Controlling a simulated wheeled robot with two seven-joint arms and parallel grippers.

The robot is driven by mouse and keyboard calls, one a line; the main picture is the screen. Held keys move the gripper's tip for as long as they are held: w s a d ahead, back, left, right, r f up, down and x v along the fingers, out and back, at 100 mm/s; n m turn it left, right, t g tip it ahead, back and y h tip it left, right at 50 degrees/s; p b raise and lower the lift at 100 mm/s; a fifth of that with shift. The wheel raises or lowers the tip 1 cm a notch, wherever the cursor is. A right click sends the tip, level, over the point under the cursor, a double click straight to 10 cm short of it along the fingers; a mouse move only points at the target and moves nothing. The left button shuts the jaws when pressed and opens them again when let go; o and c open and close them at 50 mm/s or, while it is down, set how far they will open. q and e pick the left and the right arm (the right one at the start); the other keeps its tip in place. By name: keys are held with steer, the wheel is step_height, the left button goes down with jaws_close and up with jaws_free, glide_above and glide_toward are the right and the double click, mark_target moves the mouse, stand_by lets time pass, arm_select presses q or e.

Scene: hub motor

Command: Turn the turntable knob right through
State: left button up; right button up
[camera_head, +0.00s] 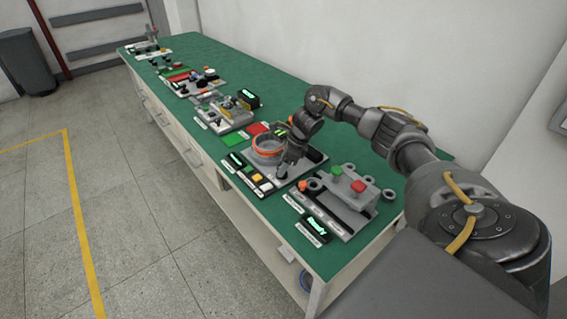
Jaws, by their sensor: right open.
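The turntable (262,153), a round grey part with an orange rim, sits on a grey base plate on the green bench top. My right arm reaches in from the right. My right gripper (284,172) points down at the front right of the turntable, close to its rim. It is open; the fingertips are small and dark here, and I cannot tell whether they touch anything. The turntable knob cannot be made out; the gripper may hide it. My left gripper is not in view.
Right of the turntable stands a station with a green button (337,170), a red button (358,186) and a lit display (314,226). Yellow and white buttons (258,178) lie in front of the turntable. More stations line the bench (290,90) toward the back left.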

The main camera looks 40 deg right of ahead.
steer(key=c, duration=1)
steer(key=shift+o, duration=0.2)
